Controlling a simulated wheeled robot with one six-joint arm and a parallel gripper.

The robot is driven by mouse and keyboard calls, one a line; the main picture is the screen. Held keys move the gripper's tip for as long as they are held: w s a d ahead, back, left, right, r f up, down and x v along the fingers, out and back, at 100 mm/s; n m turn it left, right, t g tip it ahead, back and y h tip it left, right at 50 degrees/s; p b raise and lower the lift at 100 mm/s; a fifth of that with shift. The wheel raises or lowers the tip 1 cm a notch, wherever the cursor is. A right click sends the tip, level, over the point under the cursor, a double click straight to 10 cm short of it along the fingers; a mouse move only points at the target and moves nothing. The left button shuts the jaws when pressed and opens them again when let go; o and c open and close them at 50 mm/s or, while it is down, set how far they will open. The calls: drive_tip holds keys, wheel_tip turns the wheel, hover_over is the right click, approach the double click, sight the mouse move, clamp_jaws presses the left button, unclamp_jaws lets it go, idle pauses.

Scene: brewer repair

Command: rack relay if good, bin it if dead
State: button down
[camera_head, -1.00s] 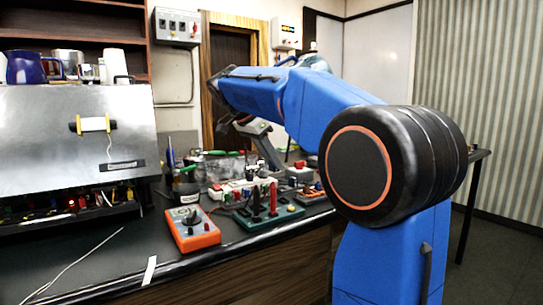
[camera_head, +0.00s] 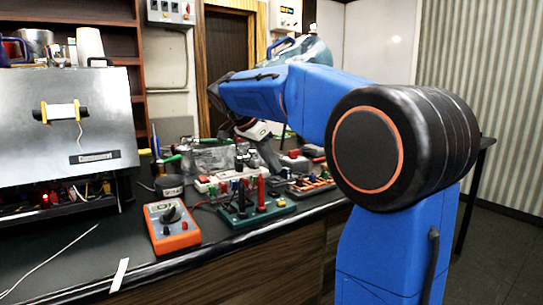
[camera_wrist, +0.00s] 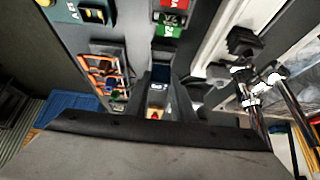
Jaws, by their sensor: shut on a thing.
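My gripper (camera_wrist: 159,98) is shut on a small dark block with a pale blue-white face, taken to be the relay (camera_wrist: 157,97). Only part of it shows between the fingers, above a small red and yellow mark. In the head view my gripper (camera_head: 271,162) hangs low over the back of the bench, and the relay cannot be made out there. A green board (camera_head: 256,212) with red and black posts stands nearer the front edge. An orange-edged tray (camera_head: 312,185) lies to its right and also shows in the wrist view (camera_wrist: 103,78).
An orange meter (camera_head: 171,228) lies on the dark bench (camera_head: 70,265). A white strip (camera_head: 210,182) and clutter stand behind the board. A steel panel (camera_head: 60,128) stands at left. A blue flat thing (camera_wrist: 68,106) and metal rods (camera_wrist: 262,90) flank my gripper in the wrist view.

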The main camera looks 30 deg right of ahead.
drive_tip(key=shift+f, duration=0.55)
drive_tip(key=shift+f, duration=0.75)
idle(2.1)
drive_tip(key=c, duration=1.4)
unclamp_jaws()
drive_tip(key=shift+c, duration=0.2)
drive_tip(key=v, duration=1.7)
drive_tip(key=shift+r, duration=0.15)
drive_tip(key=shift+s, duration=0.15)
